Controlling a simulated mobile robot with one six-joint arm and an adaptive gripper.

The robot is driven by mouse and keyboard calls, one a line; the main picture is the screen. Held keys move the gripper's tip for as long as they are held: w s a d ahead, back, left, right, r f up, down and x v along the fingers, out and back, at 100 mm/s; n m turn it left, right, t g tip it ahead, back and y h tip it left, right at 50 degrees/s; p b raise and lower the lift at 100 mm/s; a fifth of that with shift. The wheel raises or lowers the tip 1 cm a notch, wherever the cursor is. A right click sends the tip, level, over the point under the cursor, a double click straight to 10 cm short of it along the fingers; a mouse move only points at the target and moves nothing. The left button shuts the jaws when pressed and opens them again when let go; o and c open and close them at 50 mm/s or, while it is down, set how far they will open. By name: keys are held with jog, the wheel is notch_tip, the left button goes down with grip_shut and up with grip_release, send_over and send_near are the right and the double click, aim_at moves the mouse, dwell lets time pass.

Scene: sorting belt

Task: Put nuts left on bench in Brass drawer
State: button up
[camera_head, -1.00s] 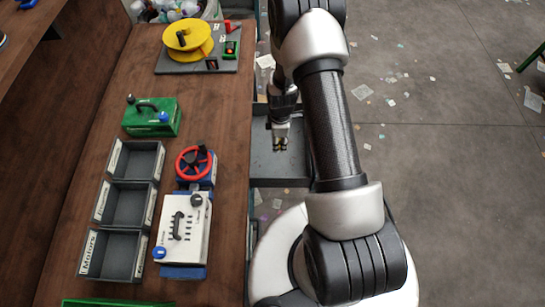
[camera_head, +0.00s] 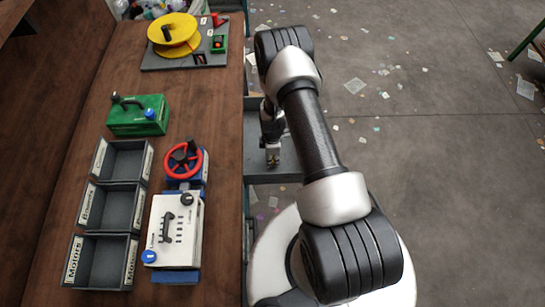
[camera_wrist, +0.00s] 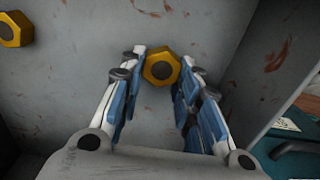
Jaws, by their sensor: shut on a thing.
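My gripper (camera_head: 273,157) is down over a pulled-out grey drawer (camera_head: 290,163) at the bench's right side. In the wrist view my gripper (camera_wrist: 163,72) is shut on a brass hex nut (camera_wrist: 161,68), which sits between its blue and white fingertips. The drawer's scuffed grey floor (camera_wrist: 65,85) lies below. A second brass nut (camera_wrist: 14,30) lies there at the upper left, apart from the fingers. The held nut's clearance above the floor is hard to tell. No label shows on the drawer. I see no loose nut on the bench (camera_head: 215,105).
On the bench stand grey bins (camera_head: 112,205), a green box (camera_head: 138,115), a red handwheel device (camera_head: 184,162), a white panel box (camera_head: 174,230) and a yellow spool (camera_head: 173,32). A drawer wall (camera_wrist: 265,85) rises close on the right in the wrist view.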

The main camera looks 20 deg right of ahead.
jog(key=shift+r, duration=0.1)
jog(key=shift+f+b, duration=0.65)
jog(key=o, duration=1.1)
jog(key=shift+r, duration=0.1)
